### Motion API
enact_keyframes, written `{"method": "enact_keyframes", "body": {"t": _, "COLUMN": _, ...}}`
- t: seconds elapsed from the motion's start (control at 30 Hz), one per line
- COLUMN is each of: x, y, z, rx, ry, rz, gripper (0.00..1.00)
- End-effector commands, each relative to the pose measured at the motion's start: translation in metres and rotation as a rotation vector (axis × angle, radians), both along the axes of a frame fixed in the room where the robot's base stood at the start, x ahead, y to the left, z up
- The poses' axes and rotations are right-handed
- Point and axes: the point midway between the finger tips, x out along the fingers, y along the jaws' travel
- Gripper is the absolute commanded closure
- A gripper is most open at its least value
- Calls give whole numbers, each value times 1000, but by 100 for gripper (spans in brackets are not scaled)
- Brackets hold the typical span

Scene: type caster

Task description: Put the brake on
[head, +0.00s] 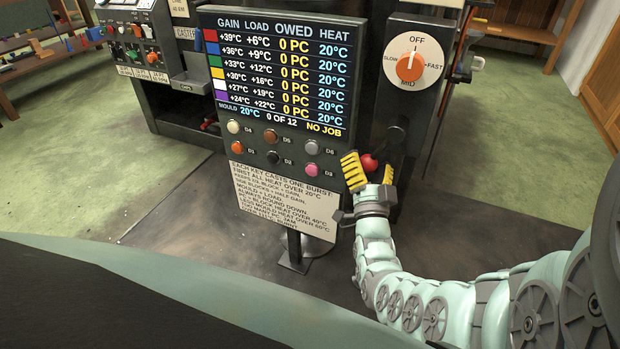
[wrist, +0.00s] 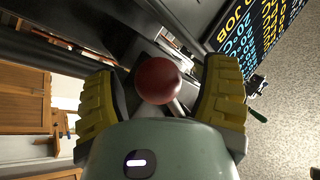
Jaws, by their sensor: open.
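A red ball knob (head: 369,162) sits low on the dark panel, right of the display board; it is likely the brake's handle, though no label shows. In the wrist view the red knob (wrist: 158,80) lies between my gripper's two yellow fingers, on a thin pale rod. My gripper (head: 369,175) is open, with one ribbed yellow finger on each side of the knob. A gap shows between the knob and each finger in the wrist view (wrist: 163,100). The rod's lower part is hidden behind my gripper.
A display board (head: 280,75) reads "NO JOB", with several coloured keys below it. An orange dial (head: 410,66) marked OFF, SLOW, MID, FAST is above the knob. A printed instruction sheet (head: 280,205) hangs at the left. Green floor (head: 530,130) is clear at the right.

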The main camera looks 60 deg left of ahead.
Motion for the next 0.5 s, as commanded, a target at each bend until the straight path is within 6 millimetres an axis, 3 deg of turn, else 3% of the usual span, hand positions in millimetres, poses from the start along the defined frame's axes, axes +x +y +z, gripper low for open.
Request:
{"method": "enact_keyframes", "body": {"t": 0.27, "x": -4, "y": -6, "z": -4, "rx": -2, "ry": 0, "rz": -1, "gripper": 26}}
{"method": "enact_keyframes", "body": {"t": 0.5, "x": -24, "y": -34, "z": -21, "rx": -6, "ry": 3, "rz": 0, "gripper": 26}}
